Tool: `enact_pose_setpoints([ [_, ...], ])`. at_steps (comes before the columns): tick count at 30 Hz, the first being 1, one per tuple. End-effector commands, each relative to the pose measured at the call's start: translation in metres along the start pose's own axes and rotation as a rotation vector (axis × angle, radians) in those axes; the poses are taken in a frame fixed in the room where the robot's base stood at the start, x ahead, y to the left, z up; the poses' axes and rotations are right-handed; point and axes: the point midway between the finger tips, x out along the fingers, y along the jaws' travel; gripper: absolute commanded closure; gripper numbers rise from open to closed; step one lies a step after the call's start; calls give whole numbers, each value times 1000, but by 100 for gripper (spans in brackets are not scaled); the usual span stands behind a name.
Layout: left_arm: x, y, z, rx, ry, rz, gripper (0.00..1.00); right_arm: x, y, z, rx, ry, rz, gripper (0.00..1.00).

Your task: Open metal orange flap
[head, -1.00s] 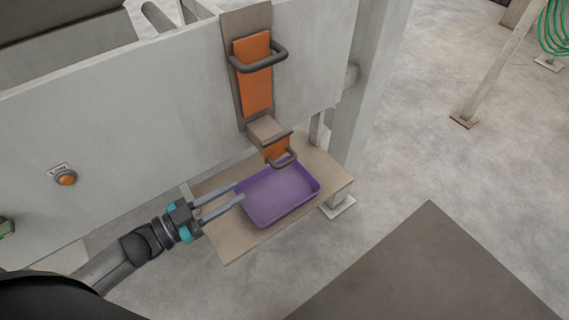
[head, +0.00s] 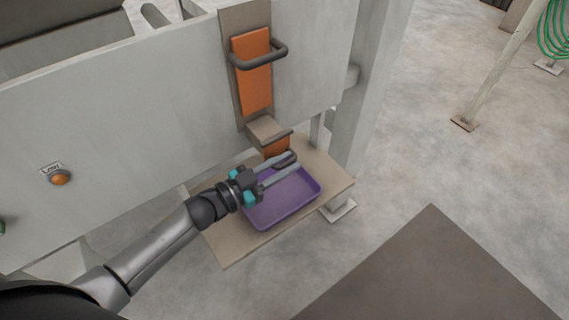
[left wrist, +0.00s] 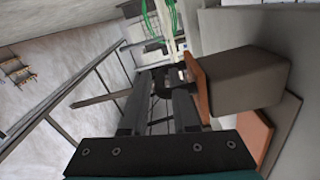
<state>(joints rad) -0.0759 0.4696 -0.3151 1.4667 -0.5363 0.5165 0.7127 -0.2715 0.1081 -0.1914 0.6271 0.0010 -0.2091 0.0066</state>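The metal orange flap (head: 276,148) closes the front of the short chute under a taller orange panel (head: 253,80). It has a dark loop handle and shows edge-on in the left wrist view (left wrist: 199,88). My left gripper (head: 294,161) reaches in from the left, with its two fingers apart at the flap's handle, above the purple tray (head: 259,222). In the left wrist view the dark handle (left wrist: 161,82) appears between or just past the fingertips; contact cannot be told. The fingers partly hide the handle in the head view. My right gripper is out of view.
The tray stands on a small tan shelf (head: 228,252) below the chute. The upper panel has its own dark handle (head: 262,58). An orange button (head: 59,178) sits on the grey wall at left. A dark brown surface (head: 420,270) fills the lower right.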

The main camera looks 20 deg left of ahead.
Motion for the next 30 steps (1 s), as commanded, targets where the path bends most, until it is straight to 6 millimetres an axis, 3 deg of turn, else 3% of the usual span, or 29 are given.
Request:
enact_pose_setpoints([
  [5,0,0,0,-1,0,0,73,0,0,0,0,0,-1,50],
  [13,0,0,0,-1,0,0,100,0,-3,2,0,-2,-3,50],
  [30,0,0,0,-1,-1,0,100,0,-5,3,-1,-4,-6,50],
])
